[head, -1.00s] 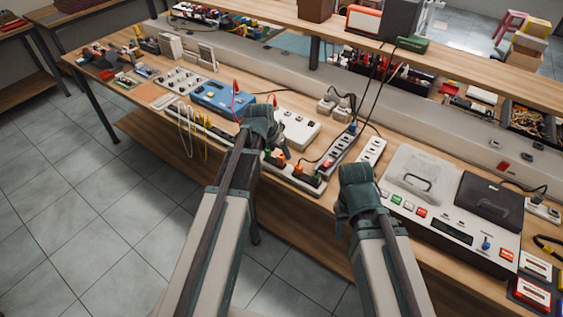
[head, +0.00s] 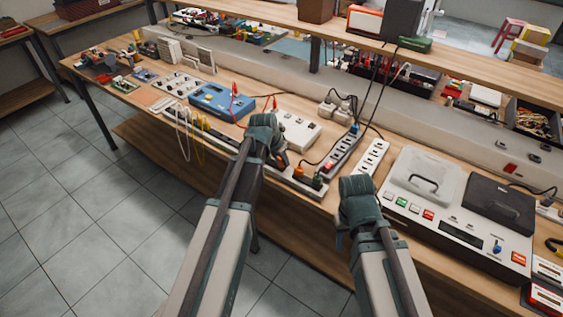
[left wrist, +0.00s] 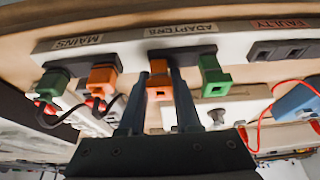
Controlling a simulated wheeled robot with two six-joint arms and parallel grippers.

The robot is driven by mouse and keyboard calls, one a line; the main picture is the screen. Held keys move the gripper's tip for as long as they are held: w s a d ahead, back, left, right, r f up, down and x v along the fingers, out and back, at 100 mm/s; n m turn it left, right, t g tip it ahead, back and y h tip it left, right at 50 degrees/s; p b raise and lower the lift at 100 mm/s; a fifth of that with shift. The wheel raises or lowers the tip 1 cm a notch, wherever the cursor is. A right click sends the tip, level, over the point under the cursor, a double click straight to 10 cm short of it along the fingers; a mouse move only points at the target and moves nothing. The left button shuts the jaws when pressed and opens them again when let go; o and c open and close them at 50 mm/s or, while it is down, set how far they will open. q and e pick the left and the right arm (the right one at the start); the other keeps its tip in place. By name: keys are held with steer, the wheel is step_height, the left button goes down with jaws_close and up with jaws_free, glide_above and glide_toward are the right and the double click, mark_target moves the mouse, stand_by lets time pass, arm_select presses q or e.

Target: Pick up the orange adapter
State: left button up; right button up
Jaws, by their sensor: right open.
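The orange adapter (left wrist: 160,88) stands in the socket strip (left wrist: 130,52) under the "ADAPTERS" label in the left wrist view. My left gripper (left wrist: 160,80) has one finger on each side of it. Whether the fingers press on it cannot be told. In the head view my left gripper (head: 279,157) is at the strip's front edge and mostly hides this adapter. A green adapter (left wrist: 212,76) stands beside the right finger. Another orange plug (left wrist: 102,78) and a green plug (left wrist: 53,82) are under "MAINS". My right gripper (head: 352,190) is above the bench front, its fingers mostly hidden, apart from the adapters.
A blue device (head: 222,101) with red leads lies left of my left gripper. A white box (head: 296,128) and a grey power strip (head: 342,153) are behind the socket strip. A large console (head: 450,225) stands at the right. The floor (head: 60,200) is clear.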

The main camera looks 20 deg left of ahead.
arm_select(q)
jaws_close()
steer(key=shift+r, duration=0.1)
steer(key=shift+r+p, duration=0.5)
steer(key=shift+p, duration=0.15)
step_height(320, 180, up, 3)
steer(key=p, duration=0.3)
steer(key=s+d, duration=0.9)
steer(key=s, duration=0.4)
steer(key=shift+d+r+p, duration=0.15)
steer(key=shift+r+p, duration=0.2)
steer(key=shift+r, duration=0.05)
